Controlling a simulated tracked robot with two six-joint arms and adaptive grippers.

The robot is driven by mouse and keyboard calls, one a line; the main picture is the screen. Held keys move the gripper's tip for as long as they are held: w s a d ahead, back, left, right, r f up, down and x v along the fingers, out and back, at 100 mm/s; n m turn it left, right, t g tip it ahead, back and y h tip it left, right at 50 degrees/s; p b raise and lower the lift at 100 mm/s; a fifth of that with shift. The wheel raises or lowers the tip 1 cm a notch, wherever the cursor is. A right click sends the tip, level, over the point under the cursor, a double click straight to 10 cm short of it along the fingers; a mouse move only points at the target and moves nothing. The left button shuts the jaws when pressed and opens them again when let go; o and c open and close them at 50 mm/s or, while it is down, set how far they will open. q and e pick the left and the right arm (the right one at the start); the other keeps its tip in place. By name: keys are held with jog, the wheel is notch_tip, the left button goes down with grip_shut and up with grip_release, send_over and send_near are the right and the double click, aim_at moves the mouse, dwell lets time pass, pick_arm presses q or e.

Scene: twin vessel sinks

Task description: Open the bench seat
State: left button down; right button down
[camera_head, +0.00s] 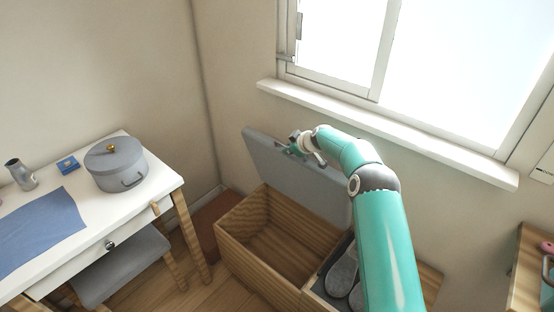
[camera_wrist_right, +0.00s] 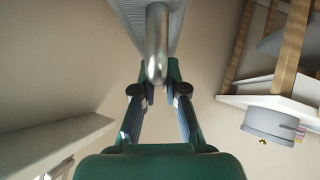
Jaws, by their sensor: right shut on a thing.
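The wooden bench (camera_head: 228,252) stands against the wall under the window. Its grey seat lid (camera_head: 262,160) is tilted up steeply at the back, so the inside shows. The left compartment looks empty, and the right one holds grey shoes (camera_head: 343,270). My right gripper (camera_head: 305,147) is at the upper edge of the raised lid. In the right wrist view its fingers (camera_wrist_right: 160,88) are shut on a metal handle (camera_wrist_right: 157,42), with the lid (camera_wrist_right: 128,14) behind it. My right arm hides part of the bench's right side. My left gripper is not in view.
A window sill (camera_head: 380,124) juts out just above the lid. At left is a white table (camera_head: 150,190) with a grey pot (camera_head: 116,166), a metal cup (camera_head: 20,174) and a blue cloth (camera_head: 35,232). A grey stool (camera_head: 122,266) is under it. A wooden surface (camera_head: 526,270) stands at right.

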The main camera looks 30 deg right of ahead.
jog(key=shift+w+d+r, duration=0.1)
jog(key=shift+d+r, duration=0.05)
jog(key=shift+d, duration=0.15)
jog(key=shift+a, duration=0.1)
jog(key=c, duration=1.5)
grip_release()
jog(key=shift+a, duration=0.1)
jog(key=v, duration=1.1)
jog(key=shift+s+r, duration=0.15)
jog(key=shift+s, duration=0.15)
jog(key=shift+a, duration=0.1)
